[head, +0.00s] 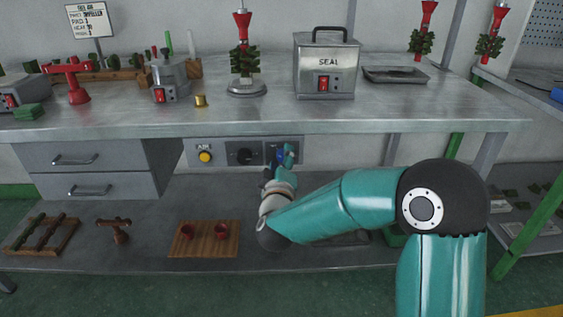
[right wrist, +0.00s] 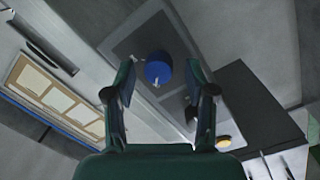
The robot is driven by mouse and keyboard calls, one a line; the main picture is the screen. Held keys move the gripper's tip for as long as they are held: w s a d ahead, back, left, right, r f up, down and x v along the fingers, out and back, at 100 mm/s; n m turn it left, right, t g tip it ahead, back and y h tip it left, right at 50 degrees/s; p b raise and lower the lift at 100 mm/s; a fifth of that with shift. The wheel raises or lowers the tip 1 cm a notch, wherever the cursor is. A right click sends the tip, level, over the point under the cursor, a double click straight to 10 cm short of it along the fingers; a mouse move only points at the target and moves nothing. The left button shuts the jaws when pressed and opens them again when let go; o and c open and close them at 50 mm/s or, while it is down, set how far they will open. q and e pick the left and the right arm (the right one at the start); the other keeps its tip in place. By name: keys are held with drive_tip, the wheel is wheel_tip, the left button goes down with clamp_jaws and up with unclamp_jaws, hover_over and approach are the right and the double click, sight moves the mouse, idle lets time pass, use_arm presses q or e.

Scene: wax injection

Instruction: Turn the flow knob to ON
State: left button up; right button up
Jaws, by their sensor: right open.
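A blue knob (right wrist: 158,68) with a small white mark sits on a grey panel plate in the right wrist view. It lies beyond and between the two fingertips of my right gripper (right wrist: 160,88), which is open, with no visible contact. In the head view my right gripper (head: 283,160) is in front of the right plate under the bench and mostly hides the blue knob. I cannot read a flow or ON label, or tell the knob's setting. My left gripper is not in view.
Left of the blue knob are a black knob (head: 244,156) and a yellow AIR button (head: 205,157). The bench top (head: 330,119) overhangs the panel. A wooden board (head: 204,249) with two red cups lies on the lower shelf, near my right forearm.

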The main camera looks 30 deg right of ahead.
drive_tip(key=shift+c, duration=0.2)
clamp_jaws()
drive_tip(key=shift+m, duration=0.3)
drive_tip(key=m, duration=0.3)
drive_tip(key=shift+y+b, duration=0.3)
drive_tip(key=m+b, duration=0.1)
drive_tip(key=m, duration=0.3)
drive_tip(key=shift+m, duration=0.4)
drive_tip(key=m+b, duration=0.2)
drive_tip(key=m, duration=0.3)
drive_tip(key=shift+d+f+y+b, duration=0.1)
drive_tip(key=shift+y+b, duration=0.25)
drive_tip(key=shift+y, duration=0.05)
drive_tip(key=shift+s+m+b, duration=0.1)
drive_tip(key=shift+m+b, duration=0.9)
drive_tip(key=shift+m, duration=0.8)
drive_tip(key=shift+d, duration=0.1)
